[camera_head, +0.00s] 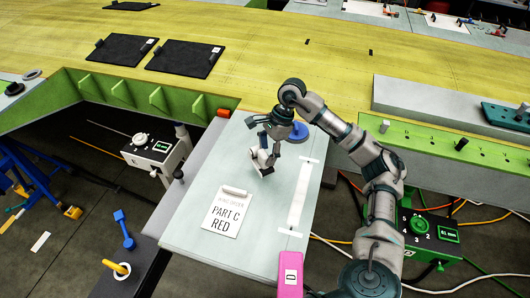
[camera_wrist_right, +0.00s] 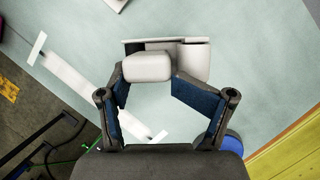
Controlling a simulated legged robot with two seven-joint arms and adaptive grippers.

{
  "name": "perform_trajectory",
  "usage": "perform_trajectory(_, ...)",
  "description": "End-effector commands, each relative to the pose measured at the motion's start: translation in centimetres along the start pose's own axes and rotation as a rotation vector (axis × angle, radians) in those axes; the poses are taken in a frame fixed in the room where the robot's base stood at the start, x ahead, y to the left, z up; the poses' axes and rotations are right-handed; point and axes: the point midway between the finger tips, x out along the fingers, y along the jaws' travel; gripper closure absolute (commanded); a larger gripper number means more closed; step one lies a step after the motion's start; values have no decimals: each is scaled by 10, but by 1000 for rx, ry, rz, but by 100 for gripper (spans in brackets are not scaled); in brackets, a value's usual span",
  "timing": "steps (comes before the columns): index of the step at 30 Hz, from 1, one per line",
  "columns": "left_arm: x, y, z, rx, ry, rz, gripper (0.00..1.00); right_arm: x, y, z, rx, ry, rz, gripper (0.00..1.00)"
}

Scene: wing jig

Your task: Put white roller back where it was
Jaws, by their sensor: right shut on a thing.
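The white roller (camera_head: 266,160) is between the fingers of my right gripper (camera_head: 262,153), over the pale work table (camera_head: 200,245). I cannot tell whether the roller touches the table. My left gripper is not in view.
A white strip (camera_head: 300,195) with taped ends lies right of the gripper. A blue disc (camera_head: 297,133) is beside the gripper. A pink box (camera_head: 291,275) stands at the front edge. The table's left part is clear.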

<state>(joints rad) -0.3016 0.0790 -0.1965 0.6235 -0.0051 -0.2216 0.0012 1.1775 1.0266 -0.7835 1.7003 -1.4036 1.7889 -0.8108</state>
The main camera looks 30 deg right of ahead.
Motion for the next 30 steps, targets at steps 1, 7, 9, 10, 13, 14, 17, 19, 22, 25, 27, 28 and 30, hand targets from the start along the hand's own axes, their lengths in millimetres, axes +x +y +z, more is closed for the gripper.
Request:
perform_trajectory(1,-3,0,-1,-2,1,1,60,-3,-7,-1,1,-2,-2,86)
perform_trajectory(7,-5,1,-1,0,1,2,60,2,-17,-7,-1,2,0,86)
perform_trajectory(9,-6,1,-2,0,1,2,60,11,-16,-9,0,5,1,86)
perform_trajectory(10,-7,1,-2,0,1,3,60,15,-16,-10,1,5,1,86)
perform_trajectory(13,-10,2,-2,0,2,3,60,28,-17,-13,-1,5,0,86)
perform_trajectory(14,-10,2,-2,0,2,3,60,30,-17,-14,-1,4,0,86)
perform_trajectory(17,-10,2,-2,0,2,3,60,32,-17,-15,-3,4,-2,86)
perform_trajectory(19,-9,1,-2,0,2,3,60,32,-17,-16,-2,3,-2,86)
perform_trajectory(22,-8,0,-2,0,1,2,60,32,-18,-19,-1,1,-1,86)
perform_trajectory(25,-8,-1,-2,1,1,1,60,33,-18,-20,0,1,-1,21)
perform_trajectory(27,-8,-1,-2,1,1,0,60,33,-18,-20,0,1,-1,3)
perform_trajectory(28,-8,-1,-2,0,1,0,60,33,-18,-20,0,1,-1,2)
perform_trajectory(30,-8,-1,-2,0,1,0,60,33,-18,-20,0,1,-1,2)
